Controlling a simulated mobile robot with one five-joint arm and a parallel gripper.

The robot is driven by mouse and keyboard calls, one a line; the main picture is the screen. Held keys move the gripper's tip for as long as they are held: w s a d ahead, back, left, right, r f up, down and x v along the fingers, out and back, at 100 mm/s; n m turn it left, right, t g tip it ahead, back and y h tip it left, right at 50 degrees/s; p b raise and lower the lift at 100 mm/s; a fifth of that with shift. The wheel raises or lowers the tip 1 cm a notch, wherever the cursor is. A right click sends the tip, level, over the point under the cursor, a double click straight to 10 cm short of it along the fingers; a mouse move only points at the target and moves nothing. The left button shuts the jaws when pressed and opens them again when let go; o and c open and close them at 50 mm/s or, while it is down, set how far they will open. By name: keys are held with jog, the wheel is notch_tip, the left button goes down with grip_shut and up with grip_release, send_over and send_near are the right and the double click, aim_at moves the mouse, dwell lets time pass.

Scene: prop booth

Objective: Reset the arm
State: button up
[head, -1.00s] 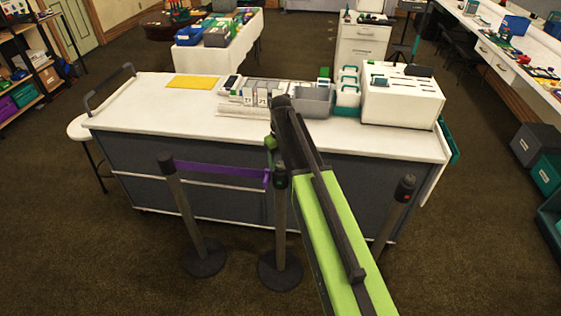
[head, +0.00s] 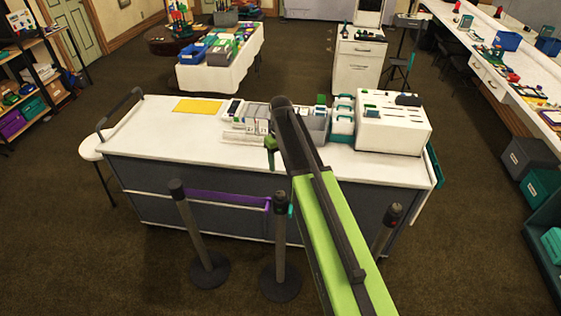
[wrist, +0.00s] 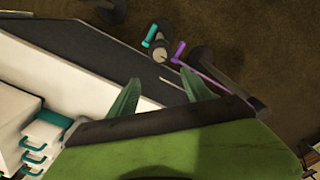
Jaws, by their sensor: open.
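My arm reaches forward over the counter in the head view, its green and dark grey links covering the middle of the picture. My gripper (wrist: 160,90) shows in the wrist view as two green fingers spread apart, with nothing between them. Part of a green finger (head: 270,150) also shows in the head view, left of the arm; the rest is hidden behind the arm. In the wrist view the fingers are seen against the dark side of the counter (wrist: 75,45), near its white top.
The white-topped counter (head: 150,130) carries a yellow sheet (head: 198,106), grey bins (head: 317,125) and a white slotted box (head: 392,128). Barrier posts (head: 196,235) with a purple belt (head: 228,199) stand before it. Teal and grey crates (head: 530,155) stand at right.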

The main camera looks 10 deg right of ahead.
jog(key=shift+f, duration=0.2)
jog(key=s+f+m+b, duration=0.1)
jog(key=s+f+b, duration=0.2)
jog(key=s, duration=0.3)
jog(key=s+f+m+b, duration=0.2)
jog(key=s+f+b, duration=0.2)
jog(key=s, duration=0.3)
jog(key=s+d+f+m+b, duration=0.1)
jog(key=s+f+b, duration=0.3)
jog(key=s, duration=0.3)
jog(key=shift+s+f+m+b, duration=0.15)
jog(key=shift+f+m+b, duration=0.15)
jog(key=shift+b, duration=0.15)
